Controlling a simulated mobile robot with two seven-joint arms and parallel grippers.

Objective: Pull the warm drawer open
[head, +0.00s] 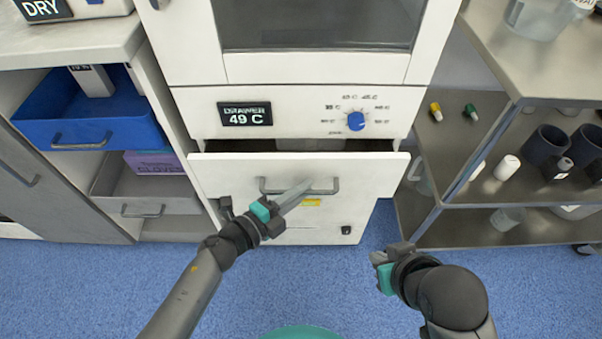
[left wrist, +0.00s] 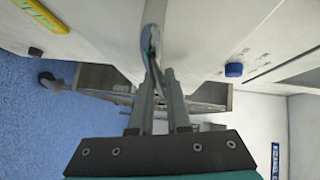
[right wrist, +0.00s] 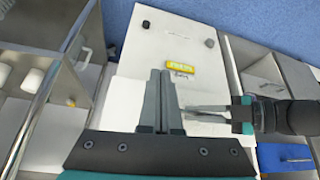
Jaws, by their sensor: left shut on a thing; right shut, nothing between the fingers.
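The warm drawer (head: 228,172) is the white front below the 49 C display in the head view. A dark gap shows above its top edge, so it stands partly out of the cabinet. Its grey bar handle (head: 330,187) runs across the front. My left gripper (head: 306,186) is shut on this handle; the left wrist view shows the bar (left wrist: 153,35) between the fingers (left wrist: 157,82). My right gripper (head: 394,252) is shut and empty, apart from the drawer at its lower right. Its closed fingers show in the right wrist view (right wrist: 160,90).
The display (head: 245,113) and blue knob (head: 356,121) sit above the drawer. A metal cart (head: 470,225) with cups and bottles stands at right. An open blue drawer (head: 90,133) and a grey drawer (head: 145,207) are at left. Blue floor in front is free.

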